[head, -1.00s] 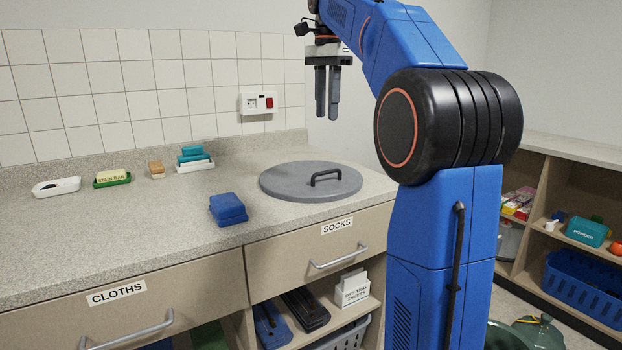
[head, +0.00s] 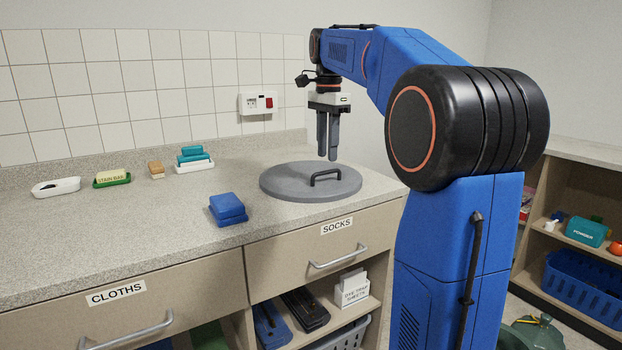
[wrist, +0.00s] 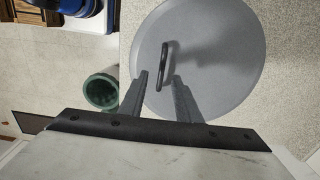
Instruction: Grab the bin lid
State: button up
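The bin lid (head: 285,184) is a round grey disc with a dark bar handle (head: 326,174) on top. It lies flat on the speckled counter above the drawer labelled SOCKS. In the wrist view the lid (wrist: 225,50) fills the upper middle. Nothing is held.
Folded blue cloths (head: 228,208) lie left of the lid on the counter (head: 130,230). Soap dishes, including a green one (head: 112,179), stand along the back. A socket with a red switch (head: 257,103) is on the wall. Shelves (head: 570,190) stand at right.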

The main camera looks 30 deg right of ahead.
jog(key=shift+w+f, duration=0.15)
jog(key=shift+f, duration=2.65)
grip_shut()
